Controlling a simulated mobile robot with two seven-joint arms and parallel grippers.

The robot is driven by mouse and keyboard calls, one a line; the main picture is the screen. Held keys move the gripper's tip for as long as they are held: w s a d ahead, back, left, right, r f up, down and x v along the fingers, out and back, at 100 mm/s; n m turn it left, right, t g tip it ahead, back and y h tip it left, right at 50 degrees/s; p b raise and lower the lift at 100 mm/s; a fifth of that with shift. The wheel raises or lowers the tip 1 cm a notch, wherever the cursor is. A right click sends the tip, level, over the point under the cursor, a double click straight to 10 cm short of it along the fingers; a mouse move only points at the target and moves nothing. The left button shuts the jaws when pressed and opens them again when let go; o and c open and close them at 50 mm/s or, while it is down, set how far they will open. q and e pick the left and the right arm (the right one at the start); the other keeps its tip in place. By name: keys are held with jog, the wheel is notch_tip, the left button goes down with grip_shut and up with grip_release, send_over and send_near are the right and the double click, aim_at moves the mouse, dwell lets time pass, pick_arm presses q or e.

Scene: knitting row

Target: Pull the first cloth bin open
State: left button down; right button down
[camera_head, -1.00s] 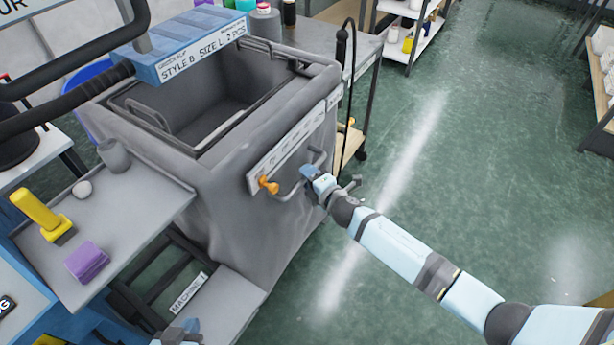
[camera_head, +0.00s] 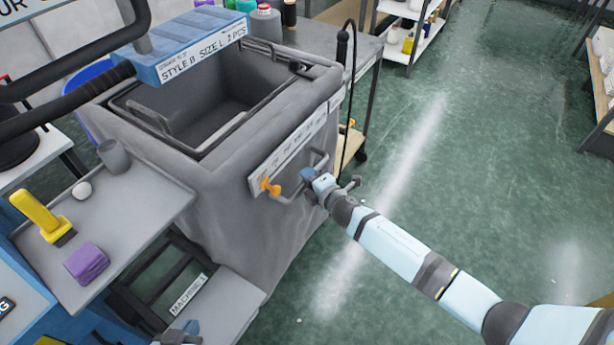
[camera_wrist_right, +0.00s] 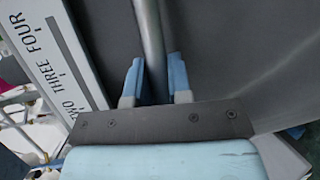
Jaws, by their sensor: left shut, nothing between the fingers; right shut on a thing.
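The grey cloth bin (camera_head: 225,210) stands in the middle of the head view, its open top showing a dark, deep inside. A pale label strip (camera_head: 292,155) with an orange piece (camera_head: 270,187) at its lower end runs along its front face. A metal bar handle (camera_head: 284,198) sticks out below the strip. My right gripper (camera_head: 312,178) is shut on this bar. In the right wrist view the grey bar (camera_wrist_right: 151,45) passes between the two blue fingers, beside the strip's printed number words. My left gripper (camera_head: 180,334) is at the bottom edge, partly cut off, away from the bin.
A grey side shelf (camera_head: 130,215) at left holds a yellow item (camera_head: 40,217), a purple block (camera_head: 87,263), a white ball and a grey cup. A blue labelled box (camera_head: 180,50) sits over the bin's back edge. The green floor (camera_head: 480,200) at right is mostly clear.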

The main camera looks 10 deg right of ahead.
jog(key=s+d+p, duration=0.1)
jog(key=s+d, duration=1.8)
jog(key=shift+s, duration=0.15)
jog(key=c, duration=1.1)
grip_release()
jog(key=shift+o, duration=0.2)
jog(key=v, duration=1.3)
jog(key=shift+s, duration=0.35)
